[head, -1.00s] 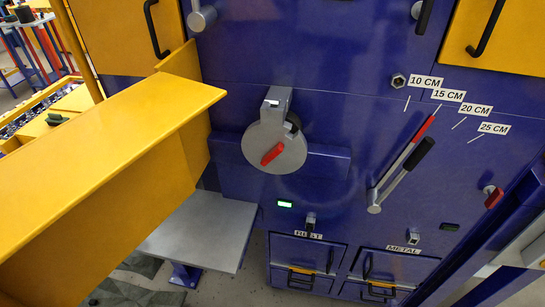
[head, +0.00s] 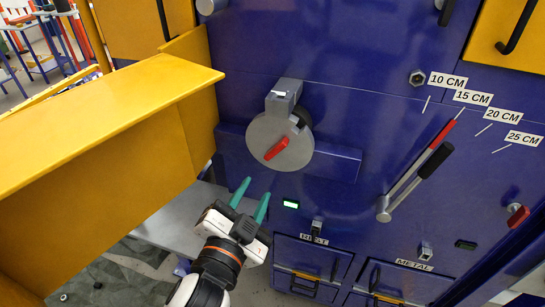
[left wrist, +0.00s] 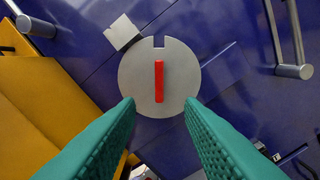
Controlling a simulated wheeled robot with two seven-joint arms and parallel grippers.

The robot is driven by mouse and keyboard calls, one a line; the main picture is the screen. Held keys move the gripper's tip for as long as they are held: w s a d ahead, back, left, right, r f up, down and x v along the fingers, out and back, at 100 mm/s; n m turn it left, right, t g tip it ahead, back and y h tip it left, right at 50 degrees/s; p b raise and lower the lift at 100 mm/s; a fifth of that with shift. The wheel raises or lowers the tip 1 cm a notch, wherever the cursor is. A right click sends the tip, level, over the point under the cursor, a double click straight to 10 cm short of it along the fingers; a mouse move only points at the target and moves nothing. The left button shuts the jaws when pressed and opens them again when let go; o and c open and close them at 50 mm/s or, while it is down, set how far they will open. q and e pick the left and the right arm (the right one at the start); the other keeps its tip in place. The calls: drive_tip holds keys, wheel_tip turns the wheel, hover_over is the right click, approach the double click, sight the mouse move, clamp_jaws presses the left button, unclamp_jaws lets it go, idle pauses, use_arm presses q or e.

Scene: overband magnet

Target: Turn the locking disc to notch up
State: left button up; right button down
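The locking disc (head: 258,138) is a round grey plate with a red bar handle (head: 277,148) across its middle. It sits on the blue panel below a grey block (head: 283,97). In the head view the bar tilts up to the right, and a dark patch shows at the disc's upper right edge. In the left wrist view the disc (left wrist: 135,75) has a notch (left wrist: 159,41) in line with the red bar (left wrist: 159,82); the block (left wrist: 122,32) is at upper left. My left gripper (head: 255,190) is open and empty, below the disc in the head view. My right gripper is not in view.
A yellow sheet-metal chute (head: 100,125) stands close on the left. A grey shelf (head: 180,215) lies below. A lever with a red and black handle (head: 420,170) is on the right, beside centimetre labels. Drawers (head: 310,262) are at the bottom.

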sight(272, 155)
use_arm(q)
drive_tip(key=p+x, duration=0.1)
drive_tip(key=x, duration=0.9)
drive_tip(key=shift+w+p, duration=0.2)
drive_tip(key=shift+p, duration=0.2)
drive_tip(key=shift+w+d+f, duration=0.1)
drive_tip(key=shift+w, duration=0.5)
clamp_jaws()
